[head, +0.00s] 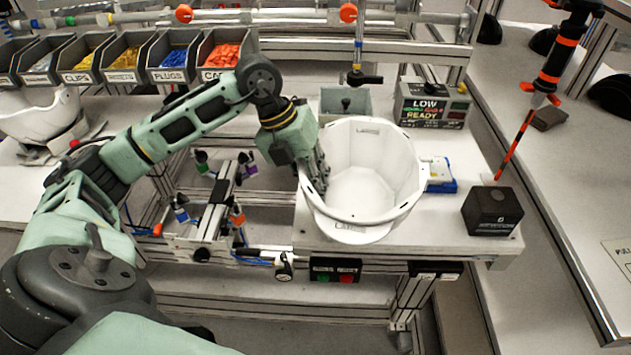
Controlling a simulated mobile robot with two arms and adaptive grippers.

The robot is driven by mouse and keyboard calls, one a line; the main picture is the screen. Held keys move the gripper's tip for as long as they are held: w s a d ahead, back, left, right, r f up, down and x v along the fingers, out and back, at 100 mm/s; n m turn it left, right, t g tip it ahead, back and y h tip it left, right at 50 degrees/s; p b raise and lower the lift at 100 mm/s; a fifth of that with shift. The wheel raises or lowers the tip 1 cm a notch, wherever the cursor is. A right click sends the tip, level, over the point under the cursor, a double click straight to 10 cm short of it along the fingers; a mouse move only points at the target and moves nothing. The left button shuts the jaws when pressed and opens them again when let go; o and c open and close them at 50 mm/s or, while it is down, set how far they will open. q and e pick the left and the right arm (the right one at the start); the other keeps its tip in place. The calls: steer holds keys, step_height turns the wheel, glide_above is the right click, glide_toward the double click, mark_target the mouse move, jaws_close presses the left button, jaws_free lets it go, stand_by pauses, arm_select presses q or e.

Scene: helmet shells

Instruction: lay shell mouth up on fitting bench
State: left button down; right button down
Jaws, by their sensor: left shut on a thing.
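The white helmet shell (375,175) is over the fitting bench (440,235) in the head view, with its open mouth facing up and toward me. My left gripper (318,172) is shut on the left part of the shell's rim. Part of the gripper is hidden by the shell wall. Whether the shell's underside touches the bench top cannot be told from this view. My right gripper is not in view.
A black block (492,211) with a red and black rod stands at the bench's right. A grey box reading LOW READY (432,105) stands behind, near a blue and white item (440,174). Fixture clamps (215,200) lie left. Part bins (130,58) line the back.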

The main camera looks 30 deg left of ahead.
arm_select(q)
steer(key=shift+r, duration=0.1)
steer(key=c, duration=1.6)
jaws_free()
steer(key=v, duration=1.2)
